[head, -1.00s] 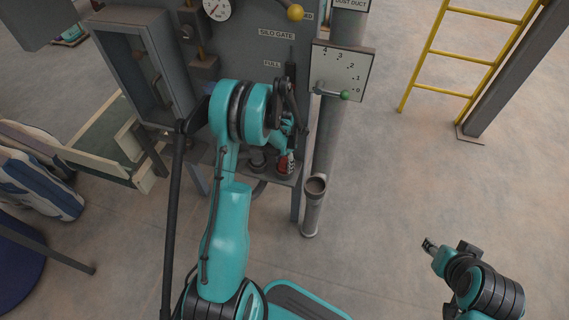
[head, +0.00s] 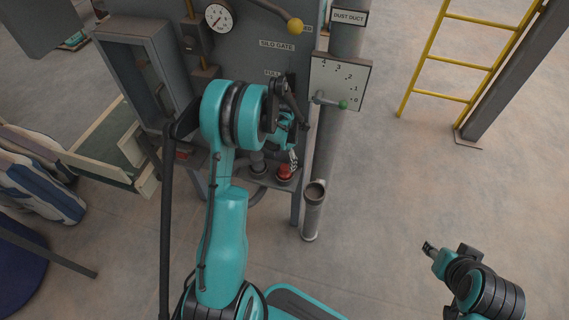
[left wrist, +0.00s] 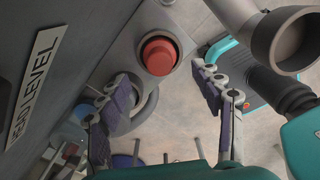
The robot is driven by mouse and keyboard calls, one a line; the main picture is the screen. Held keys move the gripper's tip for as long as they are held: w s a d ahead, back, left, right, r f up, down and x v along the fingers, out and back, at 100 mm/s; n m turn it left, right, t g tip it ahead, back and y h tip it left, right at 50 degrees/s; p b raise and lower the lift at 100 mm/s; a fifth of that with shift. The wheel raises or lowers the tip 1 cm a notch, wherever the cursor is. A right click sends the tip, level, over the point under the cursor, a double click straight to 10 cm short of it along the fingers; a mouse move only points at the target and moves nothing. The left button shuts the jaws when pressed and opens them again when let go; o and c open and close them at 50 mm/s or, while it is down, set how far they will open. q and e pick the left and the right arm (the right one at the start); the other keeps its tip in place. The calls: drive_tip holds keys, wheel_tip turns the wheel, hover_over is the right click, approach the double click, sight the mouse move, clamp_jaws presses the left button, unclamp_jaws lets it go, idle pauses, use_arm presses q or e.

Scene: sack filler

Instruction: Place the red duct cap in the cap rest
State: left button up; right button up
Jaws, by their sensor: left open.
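The red duct cap (head: 285,172) sits on a small grey shelf (head: 271,179) low on the machine's front. In the left wrist view the cap (left wrist: 158,56) is a red disc in a round grey seat on that shelf. My left gripper (head: 293,158) is just above the cap in the head view. In the left wrist view its fingers (left wrist: 163,76) are spread, with nothing between them, apart from the cap. My right gripper (head: 430,248) is at the lower right, over bare floor, far from the cap; its finger gap is too small to judge.
An open duct stub (head: 316,190) stands right of the shelf; its rim is near in the left wrist view (left wrist: 285,38). A lever with a green knob (head: 343,104) crosses a dial plate above. The floor on the right is clear up to a yellow ladder (head: 455,55).

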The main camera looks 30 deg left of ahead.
use_arm(q)
wheel_tip(320, 180, up, 5)
drive_tip(key=p, duration=0.2)
wheel_tip(320, 180, up, 10)
drive_tip(key=m+t, duration=0.2)
drive_tip(key=m, duration=0.6)
hover_over(284, 167)
drive_tip(key=s+d, duration=0.3)
drive_tip(key=d, duration=0.2)
drive_tip(key=s+d+r+m+t, duration=0.1)
drive_tip(key=s+d+r+m, duration=0.25)
drive_tip(key=r+m, duration=0.2)
drive_tip(key=s+d+r+m+t, duration=0.1)
drive_tip(key=s+d+m+t, duration=0.1)
drive_tip(key=s+m, duration=0.4)
drive_tip(key=s+d+r+m+t, duration=0.2)
drive_tip(key=s+d+m, duration=0.3)
drive_tip(key=m, duration=0.7)
drive_tip(key=shift+s+r, duration=0.2)
drive_tip(key=shift+s, duration=0.4)
